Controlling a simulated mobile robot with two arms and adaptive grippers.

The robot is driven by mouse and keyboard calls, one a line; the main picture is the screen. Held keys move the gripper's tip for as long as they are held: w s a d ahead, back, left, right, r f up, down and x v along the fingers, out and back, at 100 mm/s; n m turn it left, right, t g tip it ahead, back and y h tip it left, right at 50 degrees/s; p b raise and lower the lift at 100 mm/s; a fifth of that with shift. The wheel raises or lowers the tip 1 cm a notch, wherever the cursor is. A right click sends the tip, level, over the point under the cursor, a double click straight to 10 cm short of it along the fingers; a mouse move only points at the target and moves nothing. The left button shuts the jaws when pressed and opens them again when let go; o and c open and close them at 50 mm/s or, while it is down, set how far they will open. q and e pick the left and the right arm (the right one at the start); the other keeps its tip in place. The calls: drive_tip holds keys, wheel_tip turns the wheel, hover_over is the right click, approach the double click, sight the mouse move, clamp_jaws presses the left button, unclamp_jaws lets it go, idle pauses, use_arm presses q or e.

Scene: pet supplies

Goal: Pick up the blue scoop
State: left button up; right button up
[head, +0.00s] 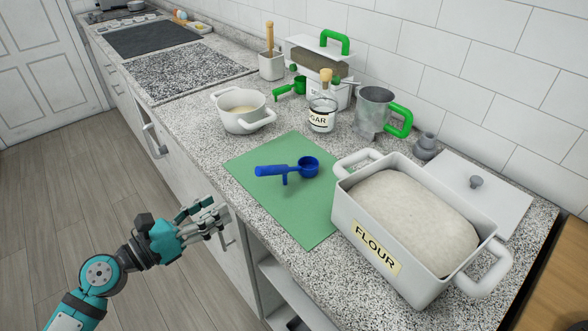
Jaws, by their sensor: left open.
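The blue scoop (287,170) lies on a green mat (296,218) on the speckled counter. Its round cup is at the right and its handle points left. My left gripper (214,215) is open and empty, in front of the counter's front edge, lower left of the scoop and apart from it. My right gripper does not show.
A white flour container (345,215) stands right of the mat, its lid (479,190) behind it. A white pot (238,121), sugar jar (322,114), metal cup with green handle (374,108) and green scoop (291,88) stand behind. The mat is otherwise clear.

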sight(275, 168)
use_arm(q)
drive_tip(key=x, duration=0.4)
drive_tip(key=p+x, duration=0.1)
drive_tip(key=x, duration=0.2)
drive_tip(key=r+p+x, duration=0.1)
drive_tip(key=x, duration=0.3)
drive_tip(key=shift+d, duration=0.45)
drive_tip(key=shift+w+f+x, duration=0.1)
drive_tip(key=shift+f+x, duration=0.05)
drive_tip(key=shift+x, duration=1.35)
drive_tip(key=shift+w+f+x, duration=0.1)
drive_tip(key=shift+f+x, duration=0.05)
drive_tip(key=shift+x, duration=1.3)
drive_tip(key=shift+a, duration=0.25)
drive_tip(key=shift+c, duration=0.5)
clamp_jaws()
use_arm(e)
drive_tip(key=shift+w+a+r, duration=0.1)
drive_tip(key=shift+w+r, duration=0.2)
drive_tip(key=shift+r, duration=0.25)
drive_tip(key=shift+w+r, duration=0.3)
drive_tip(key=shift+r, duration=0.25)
